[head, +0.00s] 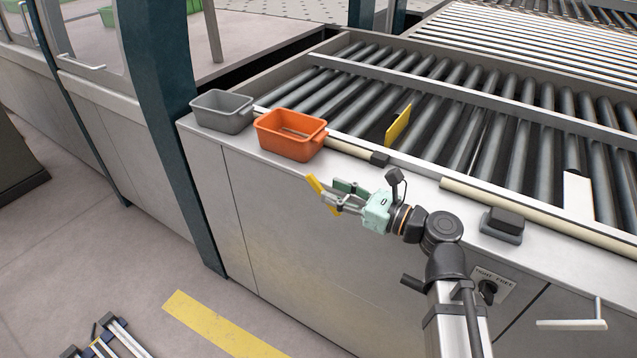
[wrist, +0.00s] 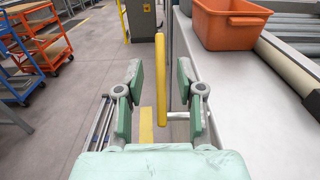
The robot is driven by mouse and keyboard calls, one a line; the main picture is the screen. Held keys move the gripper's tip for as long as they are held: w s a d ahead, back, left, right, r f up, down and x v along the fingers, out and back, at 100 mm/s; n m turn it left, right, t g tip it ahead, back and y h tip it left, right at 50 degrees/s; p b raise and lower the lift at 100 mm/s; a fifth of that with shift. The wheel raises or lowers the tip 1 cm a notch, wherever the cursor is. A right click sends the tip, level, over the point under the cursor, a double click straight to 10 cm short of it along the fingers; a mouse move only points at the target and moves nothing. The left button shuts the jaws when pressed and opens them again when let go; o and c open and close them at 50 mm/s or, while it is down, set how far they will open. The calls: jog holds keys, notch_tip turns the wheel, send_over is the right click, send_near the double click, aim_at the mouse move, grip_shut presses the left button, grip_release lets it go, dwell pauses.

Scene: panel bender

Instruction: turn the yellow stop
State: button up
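My gripper (head: 335,196) is open, its green-padded fingers spread apart, in front of the cabinet's front edge. It also shows in the wrist view (wrist: 162,100). A narrow yellow bar (wrist: 160,75) stands upright between the spread fingers in the wrist view, with gaps on both sides. In the head view the yellow bar (head: 315,185) shows by the fingertips, tilted. I cannot tell whether a finger touches it. A separate flat yellow plate (head: 398,126) stands upright among the rollers, well behind my gripper. Which yellow piece is the stop is not marked.
An orange bin (head: 290,152) and a grey bin (head: 222,127) stand on the ledge at left. A dark block on a grey base (head: 502,225) sits on the ledge at right. A black knob (head: 487,291) with a label and a white handle (head: 572,323) are on the cabinet front.

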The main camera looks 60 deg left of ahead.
aim_at(320, 185)
jog(key=shift+x, duration=2.45)
grip_shut()
